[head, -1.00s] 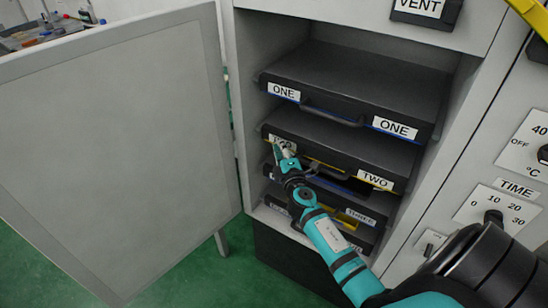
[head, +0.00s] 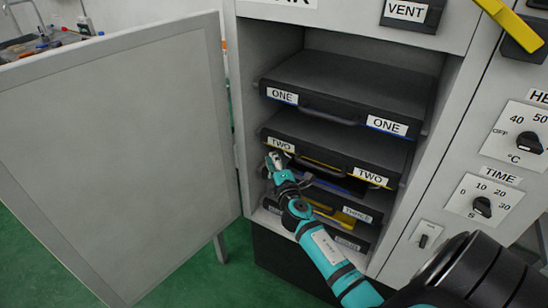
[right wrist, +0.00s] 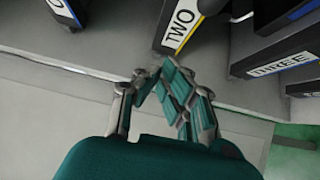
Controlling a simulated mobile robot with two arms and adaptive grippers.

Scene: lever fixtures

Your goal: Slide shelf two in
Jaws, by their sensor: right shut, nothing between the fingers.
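Shelf two (head: 325,146) is a dark drawer-like shelf with a yellow stripe and TWO labels at both ends of its front, inside the open cabinet. It sits between shelf one and shelf three. My right gripper (head: 275,160) is shut and empty, just below the left TWO label. In the right wrist view the shut fingers (right wrist: 166,78) lie close to the labelled front corner of shelf two (right wrist: 181,22); I cannot tell whether they touch. The handle in the middle of shelf two is partly hard to make out. My left gripper is out of view.
Shelf one (head: 345,85) is above, shelf three (head: 357,214) and another shelf below. The open cabinet door (head: 115,160) stands to the left. The control panel with dials (head: 480,207) is to the right. Green floor shows below.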

